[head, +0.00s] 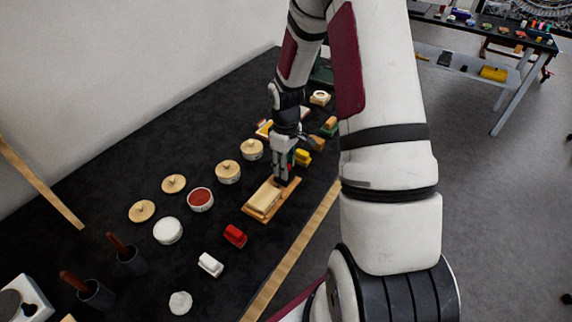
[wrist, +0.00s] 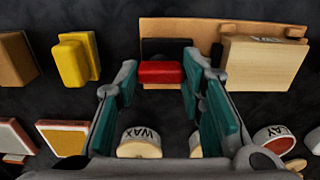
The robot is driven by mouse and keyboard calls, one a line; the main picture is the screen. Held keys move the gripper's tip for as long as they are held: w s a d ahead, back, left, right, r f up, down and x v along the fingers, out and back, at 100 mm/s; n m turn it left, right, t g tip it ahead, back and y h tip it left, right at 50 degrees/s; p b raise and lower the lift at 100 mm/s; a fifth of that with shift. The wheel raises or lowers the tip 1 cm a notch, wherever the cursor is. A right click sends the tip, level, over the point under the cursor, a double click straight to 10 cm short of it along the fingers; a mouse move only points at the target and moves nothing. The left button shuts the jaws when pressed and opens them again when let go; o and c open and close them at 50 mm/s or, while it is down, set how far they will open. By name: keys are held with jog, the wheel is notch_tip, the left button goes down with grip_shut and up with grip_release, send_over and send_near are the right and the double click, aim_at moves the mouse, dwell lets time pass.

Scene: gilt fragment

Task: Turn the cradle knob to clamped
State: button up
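The wooden cradle (head: 262,211) lies on the black table in the head view, with a pale block (head: 262,202) on it. The wrist view shows the cradle board (wrist: 190,28) across the top and the pale block (wrist: 262,62) at the right. The red cradle knob (wrist: 160,73) sits in front of a black part of the board. My gripper (wrist: 160,80) points at the knob, and its teal-padded fingers stand apart on either side of it. I cannot tell whether they touch it. In the head view, my gripper (head: 283,178) is low at the cradle's far end.
Yellow blocks (wrist: 75,60) stand left of the cradle in the wrist view. A wax pot (wrist: 140,142) is below the fingers. In the head view, lidded pots (head: 228,172), a red block (head: 235,236) and a white block (head: 210,264) lie nearby. A wooden edge strip (head: 290,253) borders the table.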

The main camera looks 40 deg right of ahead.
jog(key=shift+o, duration=1.3)
jog(key=shift+r, duration=0.15)
notch_tip(320, 180, up, 12)
jog(key=s+a+r+m+t+h, duration=0.1)
jog(key=s+a+r+t, duration=0.1)
jog(key=s+a+r, duration=0.65)
jog(key=s+a+r+m+t, duration=0.25)
jog(key=a+r, duration=0.25)
jog(key=r, duration=0.6)
jog(key=s+a+r+t+y, duration=0.1)
jog(key=s+a, duration=0.3)
jog(key=s, duration=0.4)
jog(key=shift+s+a+r, duration=0.2)
jog(key=shift+s+r, duration=0.05)
jog(key=shift+r, duration=0.2)
